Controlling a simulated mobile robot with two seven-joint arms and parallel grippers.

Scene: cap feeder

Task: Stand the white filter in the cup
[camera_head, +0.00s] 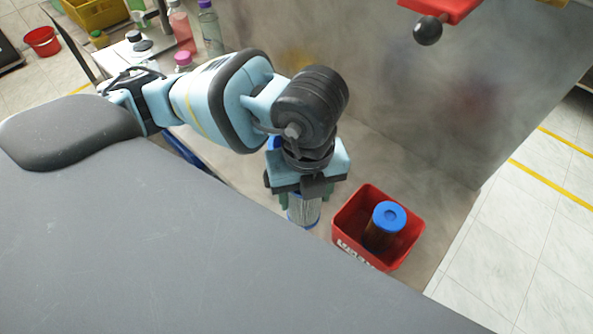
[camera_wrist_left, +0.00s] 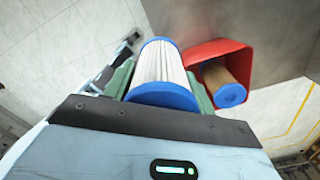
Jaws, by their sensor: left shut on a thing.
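The white filter (camera_head: 304,213), pleated with blue end caps, is held in my left gripper (camera_head: 304,198). It also shows in the left wrist view (camera_wrist_left: 159,62), between the green fingers of the left gripper (camera_wrist_left: 160,82), which is shut on it. The red cup (camera_head: 348,222), a square open box, stands on the metal surface just right of the held filter; it also shows in the left wrist view (camera_wrist_left: 222,46). The white filter is outside the cup, beside it. Its lower end is partly hidden in the head view. My right gripper is not in view.
A brown filter (camera_head: 376,236) with a blue cap stands inside the red cup. Several bottles, one a pink-red bottle (camera_head: 181,28), stand at the back left. A black knob (camera_head: 428,31) on a red part hangs at the top right. Bare metal surface surrounds the cup.

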